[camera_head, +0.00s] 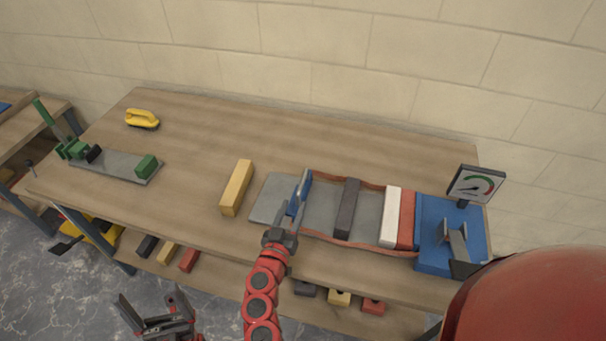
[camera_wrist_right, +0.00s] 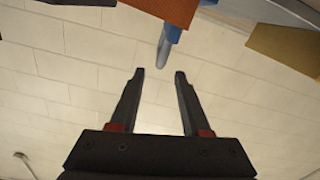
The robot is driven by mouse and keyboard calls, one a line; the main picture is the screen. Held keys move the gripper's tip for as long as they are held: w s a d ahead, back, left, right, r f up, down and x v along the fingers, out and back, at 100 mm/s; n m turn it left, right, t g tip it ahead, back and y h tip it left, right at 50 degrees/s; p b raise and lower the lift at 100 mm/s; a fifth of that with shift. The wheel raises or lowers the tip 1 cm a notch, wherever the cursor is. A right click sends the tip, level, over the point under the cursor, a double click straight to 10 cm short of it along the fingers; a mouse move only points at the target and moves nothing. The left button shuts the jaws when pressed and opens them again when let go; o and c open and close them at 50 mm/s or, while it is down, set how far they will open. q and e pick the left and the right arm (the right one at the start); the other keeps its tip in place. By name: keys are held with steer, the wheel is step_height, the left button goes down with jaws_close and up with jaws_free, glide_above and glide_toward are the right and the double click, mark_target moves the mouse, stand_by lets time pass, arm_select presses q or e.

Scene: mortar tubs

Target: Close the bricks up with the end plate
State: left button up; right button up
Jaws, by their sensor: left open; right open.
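The blue end plate (camera_head: 302,194) stands upright across the left part of a grey tray (camera_head: 270,199) with reddish side rails. To its right are a dark grey brick (camera_head: 347,207), a white brick (camera_head: 390,218) and a red brick (camera_head: 406,219). Gaps separate the plate, the dark brick and the white brick; white and red sit close together. My right gripper (camera_head: 284,233) is open at the tray's front edge, by the plate. In the right wrist view, its spread fingers (camera_wrist_right: 159,76) hold nothing, near a blue-grey upright piece (camera_wrist_right: 164,45). My left gripper (camera_head: 155,315) is open, low at bottom left.
A blue block (camera_head: 433,257) and a gauge (camera_head: 475,186) stand at the tray's right end. A yellow brick (camera_head: 236,188) lies left of the tray. A yellow-handled tool (camera_head: 142,118) and a green fixture (camera_head: 76,149) sit further left. Several bricks lie on the shelf below.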

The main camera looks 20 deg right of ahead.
mark_target(306, 172)
steer(key=p+x, duration=0.1)
steer(key=x, duration=1.1)
jaws_close()
stand_by(1.0)
